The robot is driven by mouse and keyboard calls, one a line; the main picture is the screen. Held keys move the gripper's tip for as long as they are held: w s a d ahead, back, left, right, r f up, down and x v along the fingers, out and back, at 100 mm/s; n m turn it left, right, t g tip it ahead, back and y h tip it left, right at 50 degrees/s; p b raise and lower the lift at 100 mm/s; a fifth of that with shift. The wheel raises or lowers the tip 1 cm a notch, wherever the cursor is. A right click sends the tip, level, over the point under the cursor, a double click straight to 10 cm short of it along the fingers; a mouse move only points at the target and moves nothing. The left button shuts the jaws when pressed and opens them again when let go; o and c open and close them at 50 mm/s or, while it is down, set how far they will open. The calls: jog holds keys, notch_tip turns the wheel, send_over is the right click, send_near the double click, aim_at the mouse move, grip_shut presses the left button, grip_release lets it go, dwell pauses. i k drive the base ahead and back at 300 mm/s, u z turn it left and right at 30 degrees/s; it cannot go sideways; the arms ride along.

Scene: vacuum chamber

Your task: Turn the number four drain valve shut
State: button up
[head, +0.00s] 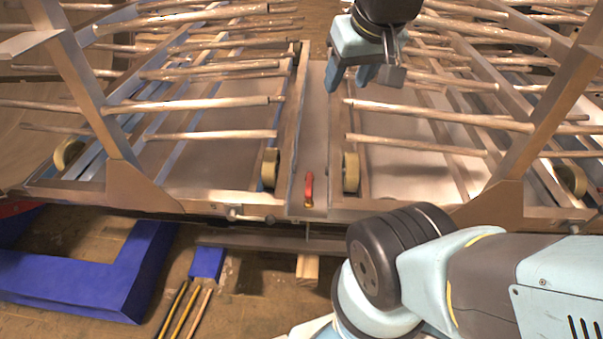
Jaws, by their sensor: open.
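A small valve with a red lever handle (309,186) sits low at the front end of the central channel between the two metal racks. Its handle points away from me, roughly along the channel, with a brass-coloured part at its near end. No number can be read on it. My gripper (350,82) hangs at the top, right of centre, with its light-blue fingers pointing down. It is open and empty, beyond and above the valve, well apart from it.
Racks with long rods stand left (205,120) and right (420,115) of the channel, with cream wheels (270,169) beside it. Slanted metal posts rise at both sides. Blue blocks (75,275) lie on the floor at lower left. My arm covers the lower right.

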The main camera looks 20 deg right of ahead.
aim_at(309, 176)
jog(key=k, duration=1.05)
jog(key=u, duration=0.6)
jog(key=i, duration=0.7)
jog(key=z, duration=0.25)
